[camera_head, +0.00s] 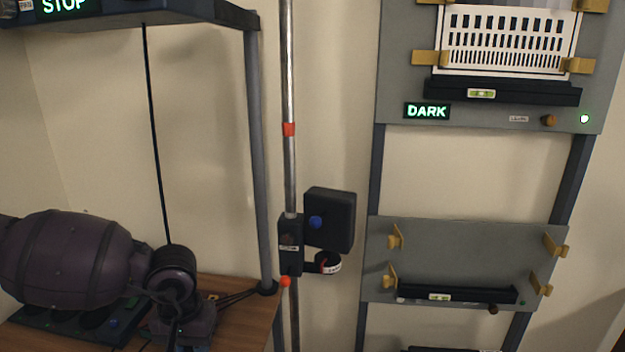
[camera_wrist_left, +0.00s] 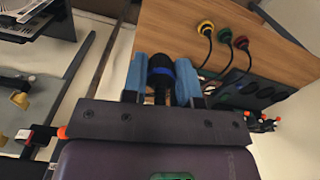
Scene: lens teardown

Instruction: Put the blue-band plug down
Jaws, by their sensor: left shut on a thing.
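In the left wrist view, the blue-band plug (camera_wrist_left: 160,68) is a dark, round-topped piece with a blue ring. It is between the two blue fingers of my left gripper (camera_wrist_left: 160,84), which is shut on it. The wooden bench top (camera_wrist_left: 190,32) is beyond the fingers. I cannot tell whether the plug touches the bench. In the head view, my left arm comes in over the bench (camera_head: 245,308) at the lower left, and the plug cannot be made out there. My right gripper is in neither view.
Yellow (camera_wrist_left: 206,27), red (camera_wrist_left: 224,36) and green (camera_wrist_left: 241,43) plugs with black cables lie on the bench. A dark block with round recesses (camera_wrist_left: 234,78) is beside them. A grey post (camera_head: 256,150) stands at the bench corner. A metal pole (camera_head: 290,90) and wall panels (camera_head: 455,232) are to the right.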

